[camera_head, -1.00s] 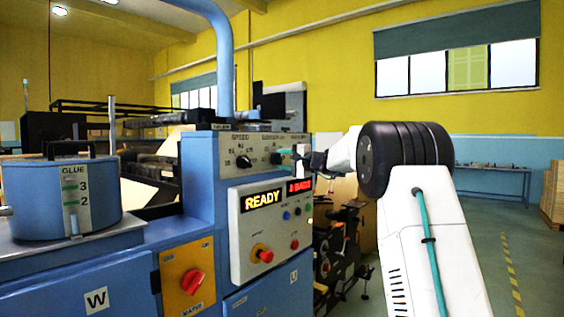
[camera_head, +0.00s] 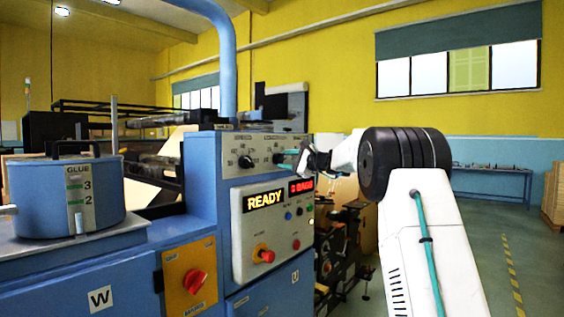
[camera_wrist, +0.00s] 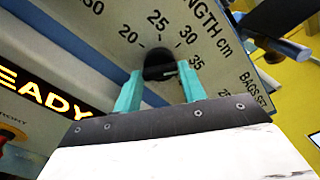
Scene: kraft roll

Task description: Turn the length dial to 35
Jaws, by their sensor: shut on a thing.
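The length dial (camera_wrist: 158,66) is a dark round knob on the grey panel, under printing that reads "NGTH cm" with numbers 20, 25, 30 and 35 around it. My gripper (camera_wrist: 160,82) has its two teal fingers on either side of the knob, shut on it. A small pale mark shows at the knob's lower right, but I cannot tell which number the pointer meets. In the head view, my gripper (camera_head: 287,158) reaches the right-hand knob of the upper panel from the right. The fingers hide most of the dial there.
Another black knob, the speed dial (camera_head: 245,162), sits left on the same panel. Below are a READY display (camera_head: 264,201), a red display (camera_head: 301,187), small buttons and a red push button (camera_head: 266,255). A glue pot (camera_head: 68,195) stands at left. Open floor lies at right.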

